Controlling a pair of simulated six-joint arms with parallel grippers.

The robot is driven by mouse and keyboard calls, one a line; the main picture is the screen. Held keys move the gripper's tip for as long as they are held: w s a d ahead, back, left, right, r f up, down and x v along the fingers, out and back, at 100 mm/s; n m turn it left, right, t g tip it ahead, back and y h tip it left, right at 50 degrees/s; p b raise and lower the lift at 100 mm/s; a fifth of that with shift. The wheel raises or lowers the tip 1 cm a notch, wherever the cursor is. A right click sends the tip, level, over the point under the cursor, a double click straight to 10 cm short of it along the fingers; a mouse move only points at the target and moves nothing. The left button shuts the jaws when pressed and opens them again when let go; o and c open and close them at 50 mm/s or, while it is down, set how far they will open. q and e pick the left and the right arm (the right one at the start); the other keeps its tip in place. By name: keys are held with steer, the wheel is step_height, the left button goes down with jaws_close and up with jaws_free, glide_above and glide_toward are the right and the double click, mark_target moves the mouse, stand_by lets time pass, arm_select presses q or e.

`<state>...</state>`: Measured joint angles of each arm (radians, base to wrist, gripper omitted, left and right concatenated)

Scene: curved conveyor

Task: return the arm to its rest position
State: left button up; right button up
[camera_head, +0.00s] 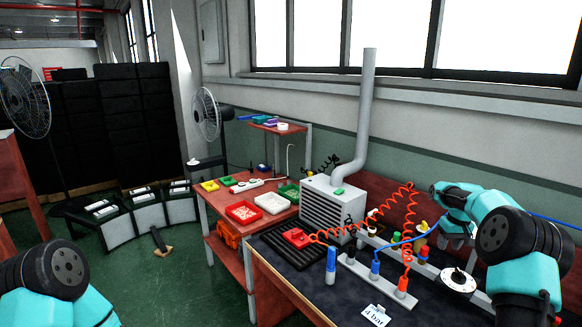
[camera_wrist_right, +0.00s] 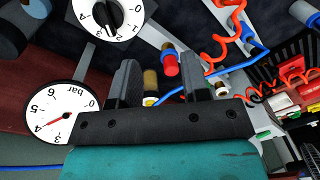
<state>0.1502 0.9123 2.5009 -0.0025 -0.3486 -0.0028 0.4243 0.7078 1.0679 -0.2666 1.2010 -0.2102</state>
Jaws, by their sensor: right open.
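My right arm comes in from the right in the head view. Its gripper (camera_head: 457,242) points down over the dark workbench (camera_head: 285,262), near the fittings and the white round dial (camera_head: 458,281). In the right wrist view the gripper (camera_wrist_right: 160,82) has its two dark fingers apart. Nothing is held between them; a red-and-blue fitting (camera_wrist_right: 170,65) and a brass one show beyond the gap. My left arm shows only as a teal and black link at the lower left of the head view, and its gripper is out of the picture.
A pressure gauge (camera_wrist_right: 50,112) is close beside the gripper in the wrist view. Orange coiled hose (camera_head: 410,230) and blue hose (camera_head: 400,243) run close by. A grey machine with a pipe (camera_head: 333,210) stands left of the arm. A side table (camera_head: 232,262) holds coloured trays.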

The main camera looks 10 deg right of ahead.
steer(key=w+a+f+n+y, duration=0.1)
steer(key=w+a+f, duration=0.1)
steer(key=a+f, duration=0.5)
steer(key=w+a+f+n+y, duration=0.1)
steer(key=a+f, duration=0.2)
steer(key=a, duration=0.8)
steer(key=shift+n+t+y, duration=0.5)
steer(key=shift+n+t, duration=0.1)
steer(key=s+a+f, duration=0.1)
steer(key=a+f, duration=0.1)
steer(key=a, duration=0.3)
steer(key=s+a+f, duration=0.2)
steer(key=a+f, duration=0.1)
steer(key=a, duration=0.3)
steer(key=s+a+f, duration=0.2)
steer(key=a, duration=0.4)
steer(key=shift+s+f, duration=0.15)
steer(key=shift+f, duration=0.25)
steer(key=s+a+f+m, duration=0.1)
steer(key=s+f, duration=0.3)
steer(key=s, duration=0.5)
steer(key=s+a+f+m, duration=0.1)
steer(key=s+a+f, duration=0.2)
steer(key=s, duration=0.6)
steer(key=s+a+f+m+g, duration=0.1)
steer(key=s+a+f, duration=0.1)
steer(key=s+f, duration=0.4)
steer(key=s, duration=0.3)
steer(key=shift+a, duration=0.35)
steer(key=shift+s, duration=0.1)
